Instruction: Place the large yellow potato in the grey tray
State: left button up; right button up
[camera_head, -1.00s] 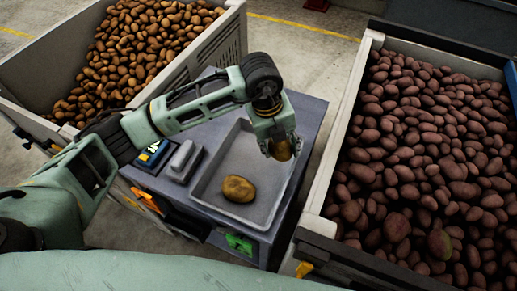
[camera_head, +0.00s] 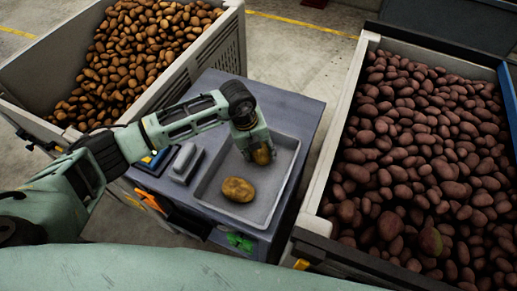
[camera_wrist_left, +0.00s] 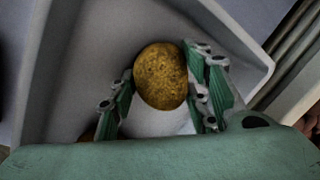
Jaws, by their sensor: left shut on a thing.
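The grey tray (camera_head: 283,172) sits on the grey cabinet top, and its corner also shows in the left wrist view (camera_wrist_left: 243,62). My left gripper (camera_head: 259,155) is over the back part of the tray, pointing down, shut on a yellow-brown potato (camera_head: 263,156). In the left wrist view that potato (camera_wrist_left: 161,76) sits between the green finger pads. I cannot tell whether it touches the tray floor. Another yellow-brown potato (camera_head: 238,190) lies in the front part of the tray, apart from the held one. My right gripper is not in view.
A grey scale-like device (camera_head: 183,163) stands left of the tray on the cabinet (camera_head: 308,112). A crate of brown potatoes (camera_head: 236,50) stands at the back left. A crate of reddish potatoes (camera_head: 333,153) stands close on the right.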

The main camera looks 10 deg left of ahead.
pick_arm(q)
jog(key=shift+f, duration=0.15)
jog(key=o, duration=1.3)
jog(key=shift+c, duration=0.2)
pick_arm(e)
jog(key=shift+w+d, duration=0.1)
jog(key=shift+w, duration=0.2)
pick_arm(q)
jog(key=shift+r, duration=0.5)
jog(key=b+v, duration=0.3)
jog(key=v, duration=0.8)
jog(key=shift+a+r, duration=0.2)
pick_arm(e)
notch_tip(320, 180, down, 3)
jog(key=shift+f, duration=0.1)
